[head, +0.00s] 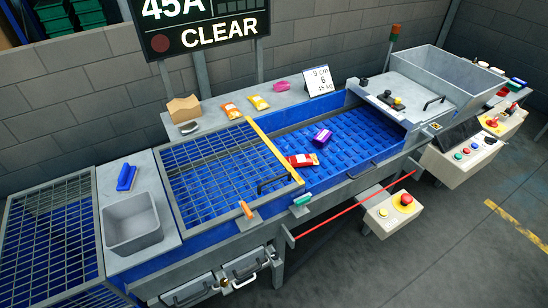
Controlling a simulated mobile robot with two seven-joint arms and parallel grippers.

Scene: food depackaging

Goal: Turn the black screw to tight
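A small black knob-like part (363,82) shows at the back edge of the machine, left of the grey cover plate (410,88). A black fitting (386,97) with a yellow part beside it sits on that cover plate. I cannot tell which of these, if either, is the black screw, or how tight it is. Neither of my grippers is in the head view.
A blue slatted bed (365,140) holds a purple packet (322,136); a red packet (302,160) lies beside the yellow-edged grate (215,165). A grey hopper (450,72), control box (392,212) and red bar (350,208) stand nearby.

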